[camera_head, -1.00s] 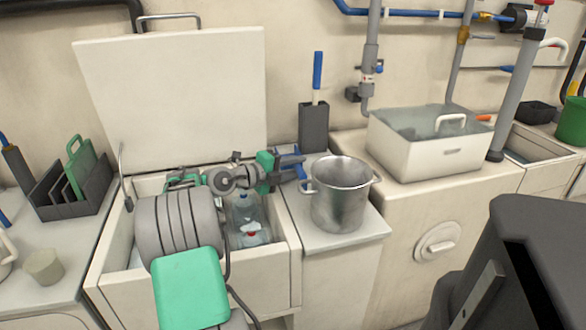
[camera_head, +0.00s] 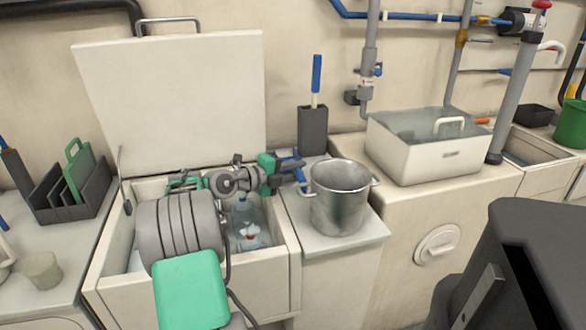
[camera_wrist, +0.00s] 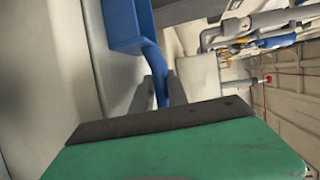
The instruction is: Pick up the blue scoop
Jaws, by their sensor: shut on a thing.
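The blue scoop (camera_head: 292,163) is at the back of the narrow counter, behind and left of the steel pot. My gripper (camera_head: 299,174) reaches it from the left and is shut on it. In the wrist view, the blue scoop (camera_wrist: 124,25) shows its wide blue body at the top and its handle running down between the two dark fingers of my gripper (camera_wrist: 158,90). The green palm hides the handle's near end. I cannot tell whether the scoop touches the counter.
The steel pot (camera_head: 340,197) stands close right of my gripper. A grey holder (camera_head: 312,130) with a blue-handled tool stands behind. Below my arm is an open locker with clear bottles (camera_head: 247,213); its lid (camera_head: 170,100) stands raised. A white basin (camera_head: 430,151) is farther right.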

